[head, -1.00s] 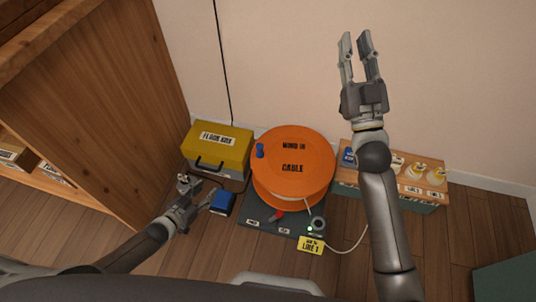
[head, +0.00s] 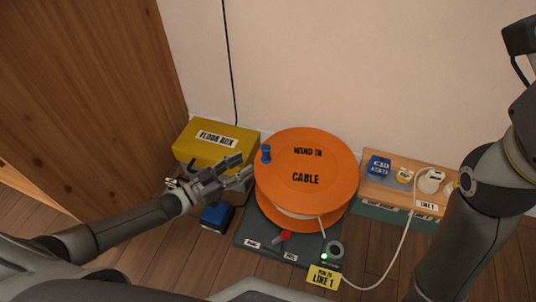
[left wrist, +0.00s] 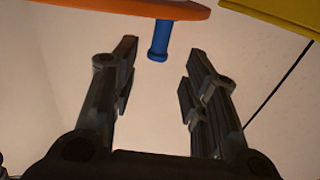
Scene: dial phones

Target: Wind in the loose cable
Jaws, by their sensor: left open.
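The orange cable drum (head: 318,188), marked "WIND IN CABLE", sits on a dark base (head: 254,235). A blue crank knob (head: 266,154) stands at the drum's left edge. White cable (head: 409,226) shows at the drum's underside and loops loosely on the right, from near the "LINE 1" tag up to the wooden-topped box. My left gripper (head: 243,170) is open and empty, just left of the drum and close to the knob. In the left wrist view the knob (left wrist: 158,41) appears beyond the fingertips, between the two fingers. My right gripper (head: 516,45) is cut off at the right edge.
A yellow floor box (head: 212,150) stands behind my left gripper, with a blue box (head: 216,217) in front. A red lever (head: 284,237) and grey ring (head: 336,249) are on the base. A wooden-topped box (head: 385,192) carries plugs. A wooden cabinet (head: 85,90) stands left.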

